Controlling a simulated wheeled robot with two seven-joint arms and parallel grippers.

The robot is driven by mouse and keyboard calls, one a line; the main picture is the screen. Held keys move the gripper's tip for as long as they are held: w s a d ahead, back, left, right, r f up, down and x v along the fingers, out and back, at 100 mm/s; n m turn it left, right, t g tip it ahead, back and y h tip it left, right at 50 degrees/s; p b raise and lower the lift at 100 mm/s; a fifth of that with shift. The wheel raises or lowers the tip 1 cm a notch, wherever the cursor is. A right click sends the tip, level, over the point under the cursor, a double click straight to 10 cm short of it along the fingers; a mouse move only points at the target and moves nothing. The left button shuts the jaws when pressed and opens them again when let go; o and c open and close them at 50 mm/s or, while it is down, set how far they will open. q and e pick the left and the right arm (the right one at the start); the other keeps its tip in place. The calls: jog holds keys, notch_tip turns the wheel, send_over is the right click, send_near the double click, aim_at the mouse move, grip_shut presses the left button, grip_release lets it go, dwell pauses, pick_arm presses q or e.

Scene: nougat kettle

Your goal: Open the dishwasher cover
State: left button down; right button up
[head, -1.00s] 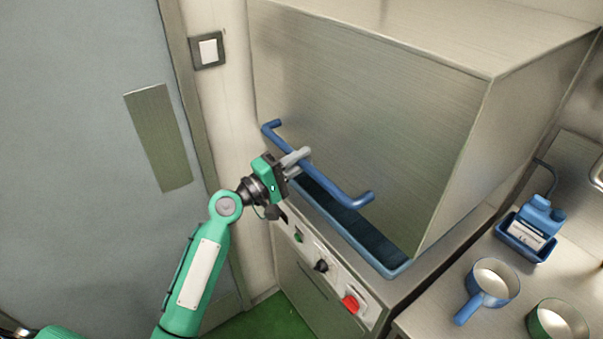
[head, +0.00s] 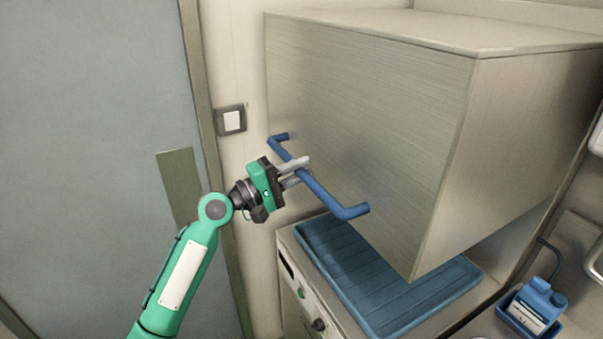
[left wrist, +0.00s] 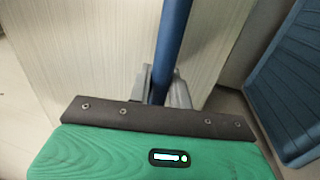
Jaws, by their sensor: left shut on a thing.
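The dishwasher cover (head: 370,125) is a large brushed-metal box, raised above the blue ribbed tray (head: 440,293) of the dishwasher. A blue bar handle (head: 325,196) runs along its front face. My left gripper (head: 297,171) is shut on this handle, near its left half. In the left wrist view the blue handle (left wrist: 172,45) passes between the fingers (left wrist: 165,88), with the cover's face (left wrist: 100,50) behind it. My right gripper is not in view.
The dishwasher's front panel with knobs (head: 303,294) is below the handle. A blue bottle in a holder (head: 535,305) stands on the counter at the lower right. A grey door (head: 85,120) and a wall switch (head: 231,120) are at the left.

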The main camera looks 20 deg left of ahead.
pick_arm(q)
jog(key=shift+f, duration=0.1)
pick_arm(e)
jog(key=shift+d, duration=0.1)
pick_arm(q)
jog(key=c, duration=1.4)
grip_release()
jog(key=shift+o, duration=0.4)
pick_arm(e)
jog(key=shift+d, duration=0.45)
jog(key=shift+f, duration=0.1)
pick_arm(q)
jog(key=shift+s+a+f+b, duration=0.2)
jog(key=shift+s+b, duration=0.05)
jog(key=shift+b, duration=0.05)
jog(key=b+v, duration=0.6)
jog(key=v, duration=0.7)
jog(key=shift+b, duration=0.3)
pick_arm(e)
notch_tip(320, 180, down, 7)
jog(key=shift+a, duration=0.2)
pick_arm(q)
jog(key=shift+a+r, duration=0.1)
